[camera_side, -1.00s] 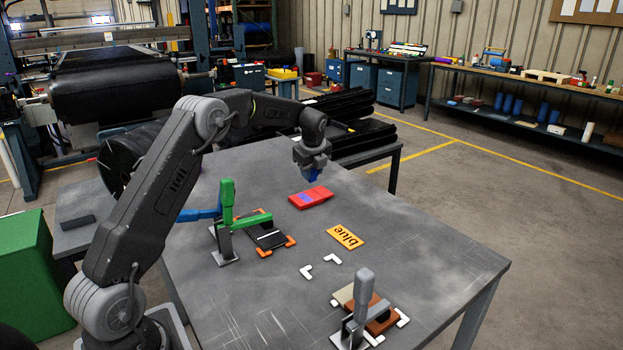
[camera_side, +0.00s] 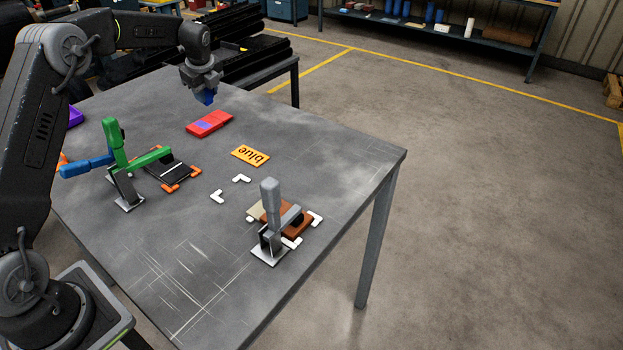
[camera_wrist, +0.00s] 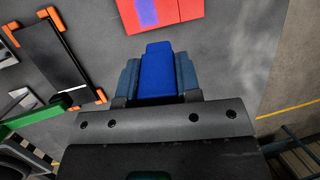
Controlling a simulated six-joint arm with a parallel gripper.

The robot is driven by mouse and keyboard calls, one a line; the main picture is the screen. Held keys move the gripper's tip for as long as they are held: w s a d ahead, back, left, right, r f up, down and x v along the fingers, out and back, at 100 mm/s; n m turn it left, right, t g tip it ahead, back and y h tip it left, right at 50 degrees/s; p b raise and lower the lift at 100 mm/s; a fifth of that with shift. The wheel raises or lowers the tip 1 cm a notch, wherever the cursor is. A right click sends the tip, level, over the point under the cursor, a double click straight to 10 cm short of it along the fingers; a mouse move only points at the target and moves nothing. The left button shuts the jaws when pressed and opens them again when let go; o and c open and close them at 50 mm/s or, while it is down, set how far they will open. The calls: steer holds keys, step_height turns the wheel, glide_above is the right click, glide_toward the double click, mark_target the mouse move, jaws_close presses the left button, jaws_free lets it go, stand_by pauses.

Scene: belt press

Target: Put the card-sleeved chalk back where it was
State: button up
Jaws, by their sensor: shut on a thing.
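My gripper (camera_side: 206,97) is shut on a blue block (camera_wrist: 158,72), which sits between the two fingers in the wrist view. The block also shows small and dark blue in the side view (camera_side: 207,99). I cannot tell whether it has a card sleeve. My gripper is above the table, close to a flat red piece (camera_side: 203,125) with a purple patch (camera_side: 206,125). The red piece also shows at the top of the wrist view (camera_wrist: 178,10), just ahead of the block.
A green-handled clamp (camera_side: 114,145) stands beside a dark plate (camera_side: 168,170) with orange corners. A grey-handled clamp (camera_side: 270,205) stands by a brown piece (camera_side: 298,218) among white corners. A white corner bracket (camera_side: 217,197) lies mid-table. The table front (camera_side: 250,290) is clear.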

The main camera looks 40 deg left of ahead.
steer(key=s+d+r+m+g+h, duration=0.2)
steer(key=d+m, duration=0.7)
steer(key=d, duration=2.4)
steer(key=shift+h, duration=0.6)
steer(key=d+f, duration=0.2)
steer(key=d, duration=0.1)
steer(key=d+f, duration=0.3)
steer(key=d, duration=0.1)
steer(key=d+f, duration=0.2)
steer(key=d, duration=0.2)
steer(key=shift+s+d+f, duration=0.1)
steer(key=shift+f, duration=0.15)
steer(key=shift+d+f, duration=0.1)
steer(key=shift+d, duration=0.05)
steer(key=shift+f, duration=1.95)
steer(key=shift+f, duration=0.1)
steer(key=o, duration=0.9)
steer(key=shift+f, duration=0.1)
